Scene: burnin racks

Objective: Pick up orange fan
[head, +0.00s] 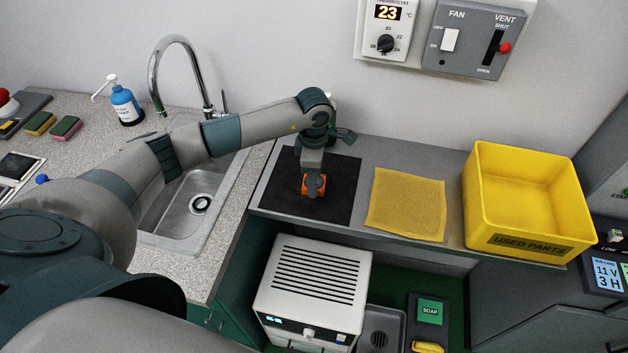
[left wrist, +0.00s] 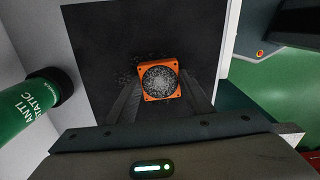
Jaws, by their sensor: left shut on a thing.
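The orange fan (head: 316,184) is a small square orange frame at the middle of the black mat (head: 339,203). In the left wrist view the orange fan (left wrist: 159,81) shows a round centre covered in grey speckles, with dark specks on the mat (left wrist: 100,35) beside it. My left gripper (head: 313,186) reaches down from above. In the left wrist view its two dark fingers (left wrist: 159,92) are on either side of the fan, shut on it. I cannot tell whether the fan is touching the mat or just above it. My right gripper is not in view.
A yellow cloth (head: 407,205) lies right of the mat, then a yellow "USED PARTS" bin (head: 541,245). A sink (head: 180,212) is to the left. A white vented unit (head: 314,287) stands lower in front. A green "ANTI STATIC" bottle (left wrist: 30,105) is close by in the left wrist view.

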